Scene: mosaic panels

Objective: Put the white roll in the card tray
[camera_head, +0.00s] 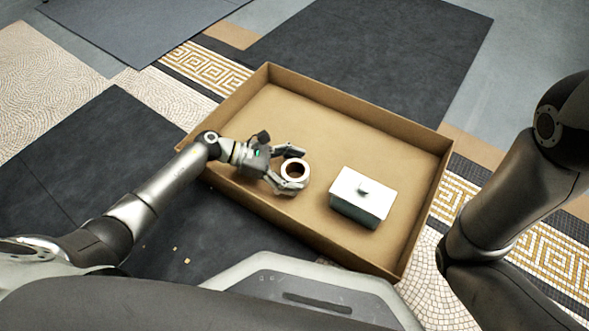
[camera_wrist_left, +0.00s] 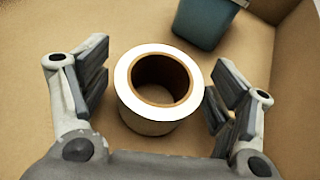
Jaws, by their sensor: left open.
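The white roll (camera_head: 294,170) stands on end inside the card tray (camera_head: 350,130), with its brown core opening facing up. In the left wrist view the roll (camera_wrist_left: 157,125) sits between the two fingers of my left gripper (camera_wrist_left: 158,100), with a gap showing at the left finger and a small one at the right. My left gripper (camera_head: 291,168) is open around the roll, low in the tray. The roll's underside is hidden. My right arm shows at the right of the head view, but its gripper is out of view.
A white-lidded box (camera_head: 362,194) with a knob stands in the tray to the right of the roll. It shows as a teal body in the left wrist view (camera_wrist_left: 203,22). The tray walls surround both. The tray's far part is clear.

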